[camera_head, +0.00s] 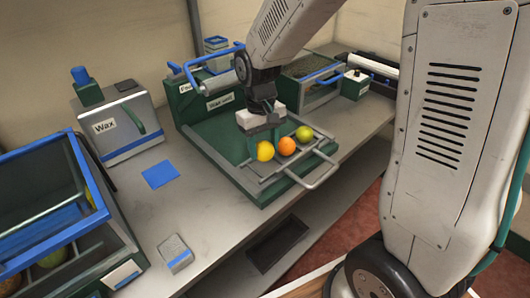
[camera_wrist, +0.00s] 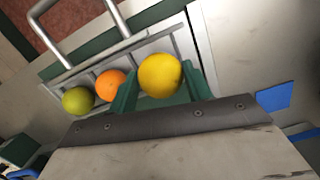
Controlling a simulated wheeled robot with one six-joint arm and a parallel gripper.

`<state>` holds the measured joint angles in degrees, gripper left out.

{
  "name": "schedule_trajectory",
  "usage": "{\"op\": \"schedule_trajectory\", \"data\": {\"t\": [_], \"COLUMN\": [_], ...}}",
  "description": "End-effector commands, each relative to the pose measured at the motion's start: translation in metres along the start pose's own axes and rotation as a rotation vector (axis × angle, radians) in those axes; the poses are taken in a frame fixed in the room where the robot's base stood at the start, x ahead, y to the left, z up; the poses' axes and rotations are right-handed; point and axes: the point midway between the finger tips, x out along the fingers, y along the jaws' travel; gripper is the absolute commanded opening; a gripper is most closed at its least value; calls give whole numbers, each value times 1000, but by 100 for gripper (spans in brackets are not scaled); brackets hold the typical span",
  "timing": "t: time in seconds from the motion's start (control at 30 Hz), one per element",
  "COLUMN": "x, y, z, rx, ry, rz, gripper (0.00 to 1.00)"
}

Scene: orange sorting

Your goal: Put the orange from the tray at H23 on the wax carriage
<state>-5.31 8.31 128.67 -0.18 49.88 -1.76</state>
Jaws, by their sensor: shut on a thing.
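A yellow orange (camera_head: 265,151) sits between the green fingers of my gripper (camera_head: 261,143), at the left end of a row of three fruits. In the wrist view the yellow orange (camera_wrist: 160,75) lies between both fingertips (camera_wrist: 160,92), which are shut on it. The row is on a grey metal carriage with a loop handle (camera_head: 322,174), in front of the green machine. An orange-coloured fruit (camera_head: 287,146) and a green one (camera_head: 305,133) lie beside it on the carriage. I cannot tell whether the held one touches the carriage.
A grey box labelled "Wax" (camera_head: 128,122) stands at the left, with a blue square (camera_head: 160,174) on the bench before it. A blue-framed green bin (camera_head: 65,235) with fruit is at the front left. A small grey block (camera_head: 175,252) lies near the front edge. The bench between is clear.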

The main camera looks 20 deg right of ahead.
Motion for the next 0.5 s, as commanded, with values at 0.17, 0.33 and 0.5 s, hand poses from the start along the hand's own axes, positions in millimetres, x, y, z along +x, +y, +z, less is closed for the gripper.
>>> {"op": "schedule_trajectory", "data": {"t": [0.17,0.33,0.5], "x": [3,25,36], "y": [8,8,8], "z": [-6,-8,-10], "rx": [1,1,1], "ry": [-1,-5,0], "rz": [0,-1,0], "gripper": [26,26,26]}}
